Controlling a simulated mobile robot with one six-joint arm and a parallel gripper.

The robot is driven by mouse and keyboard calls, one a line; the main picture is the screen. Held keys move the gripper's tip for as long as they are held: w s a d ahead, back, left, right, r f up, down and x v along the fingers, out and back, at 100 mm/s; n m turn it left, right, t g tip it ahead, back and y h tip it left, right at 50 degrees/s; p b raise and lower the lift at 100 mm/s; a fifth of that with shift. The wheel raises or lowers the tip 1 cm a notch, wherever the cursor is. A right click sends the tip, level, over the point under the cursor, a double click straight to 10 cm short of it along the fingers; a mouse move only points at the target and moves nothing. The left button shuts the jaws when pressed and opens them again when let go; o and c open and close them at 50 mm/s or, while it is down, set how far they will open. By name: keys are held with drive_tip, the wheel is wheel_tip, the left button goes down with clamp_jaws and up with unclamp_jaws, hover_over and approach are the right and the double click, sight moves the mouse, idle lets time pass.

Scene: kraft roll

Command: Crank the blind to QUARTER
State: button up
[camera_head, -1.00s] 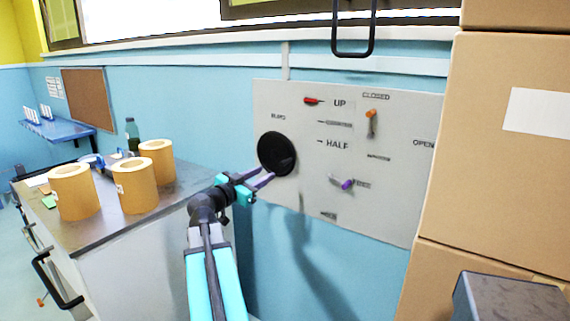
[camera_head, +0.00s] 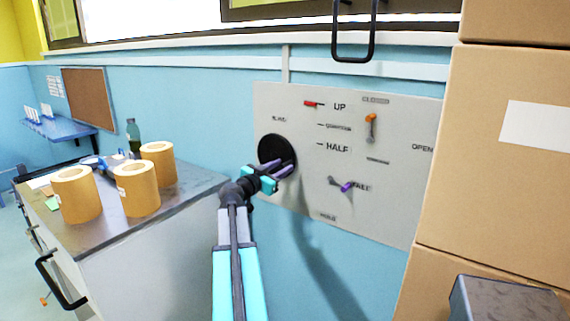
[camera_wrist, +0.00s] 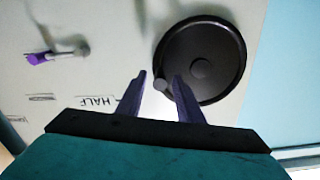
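The pale control board (camera_head: 400,185) on the blue wall carries a round black crank disc (camera_head: 268,147). My gripper (camera_head: 280,166) is at the disc's lower right. A red pointer (camera_head: 310,104) is beside the UP label. Below it, a mark has a label too blurred to read, then comes the HALF mark (camera_head: 337,147).
An orange-tipped lever (camera_head: 371,127) and a purple-tipped lever (camera_head: 345,186) are on the board right of the disc. Brown boxes (camera_head: 500,180) stack at the right. A counter (camera_head: 130,220) with tan rolls stands at the left. A black loop handle (camera_head: 353,55) hangs above.

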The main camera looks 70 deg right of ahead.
drive_tip(key=shift+x, duration=1.45)
clamp_jaws()
